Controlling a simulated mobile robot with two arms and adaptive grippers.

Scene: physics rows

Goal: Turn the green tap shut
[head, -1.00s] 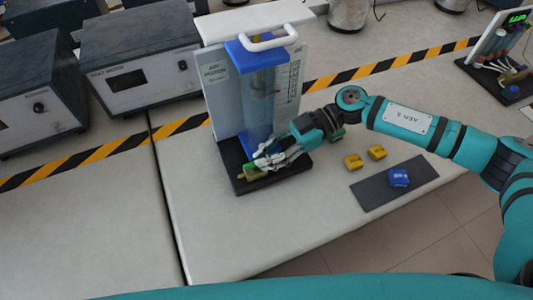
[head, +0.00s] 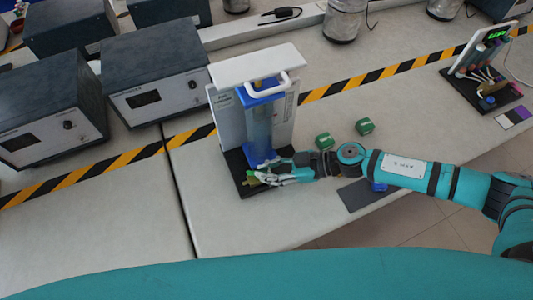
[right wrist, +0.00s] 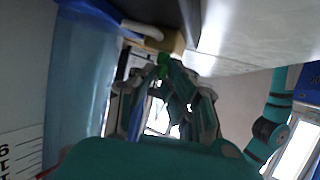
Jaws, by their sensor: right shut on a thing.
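A clear tube with blue end parts (head: 258,130) stands upright on a black base (head: 243,190) in front of a white panel. The green tap is low at the front of this stand. In the head view my right gripper (head: 256,180) largely hides it. In the right wrist view a bit of green tap (right wrist: 154,73) shows between the fingertips, beside a brass-coloured block (right wrist: 173,43). My right gripper (right wrist: 161,68) is shut on the tap. The tap's exact angle is hidden. My left gripper is not in view.
Two green blocks (head: 324,141) (head: 364,127) lie behind my right arm. A dark mat (head: 357,197) with a partly hidden blue block (head: 379,186) lies in front of it. Grey instrument boxes (head: 158,85) stand at the left. The front left of the table is clear.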

